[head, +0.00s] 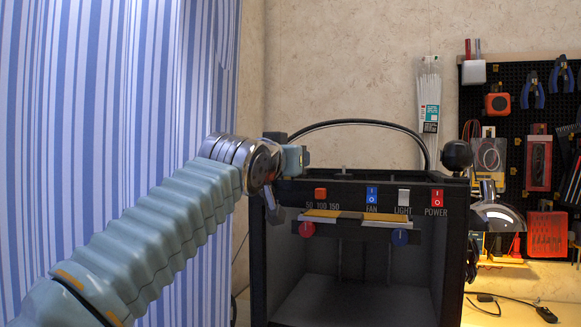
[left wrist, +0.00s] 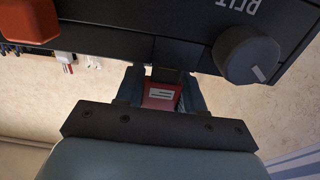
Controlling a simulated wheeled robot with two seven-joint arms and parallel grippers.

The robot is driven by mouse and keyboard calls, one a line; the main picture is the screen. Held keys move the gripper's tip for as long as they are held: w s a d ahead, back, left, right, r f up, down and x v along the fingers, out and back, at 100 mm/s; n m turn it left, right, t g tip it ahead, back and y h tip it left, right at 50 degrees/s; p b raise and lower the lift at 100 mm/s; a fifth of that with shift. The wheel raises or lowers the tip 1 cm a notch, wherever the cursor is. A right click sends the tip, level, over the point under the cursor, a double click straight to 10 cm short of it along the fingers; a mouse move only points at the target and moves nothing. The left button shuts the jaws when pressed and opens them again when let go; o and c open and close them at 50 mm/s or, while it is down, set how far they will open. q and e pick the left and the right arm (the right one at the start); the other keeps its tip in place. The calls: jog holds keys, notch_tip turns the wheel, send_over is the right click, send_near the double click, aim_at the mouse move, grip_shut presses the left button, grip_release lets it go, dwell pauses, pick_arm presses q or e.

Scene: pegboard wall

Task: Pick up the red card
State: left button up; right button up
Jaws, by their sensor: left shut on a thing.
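The red card (left wrist: 160,97) with a white label shows in the left wrist view between the two dark fingers of my left gripper (left wrist: 162,90). The gripper is shut on it. The card's far end meets the dark edge of a black panel, and I cannot tell whether it is still partly inside. In the head view my left gripper (head: 288,158) is at the upper left corner of the black open-fronted machine (head: 257,240), and the card is hidden there. My right gripper is not in view.
In the left wrist view a grey knob (left wrist: 246,60) and a red-orange part (left wrist: 28,20) are close by. In the head view the machine has rocker switches, including a red power switch (head: 437,197). A black cable arches above it. A tool pegboard (head: 510,130) hangs at right.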

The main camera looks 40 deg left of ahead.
pick_arm(q)
jog(key=s+d+r, duration=0.9)
jog(key=d+r, duration=0.1)
jog(key=r, duration=0.1)
jog(key=shift+s+r, duration=0.3)
jog(key=shift+r, duration=0.1)
jog(key=shift+d, duration=0.1)
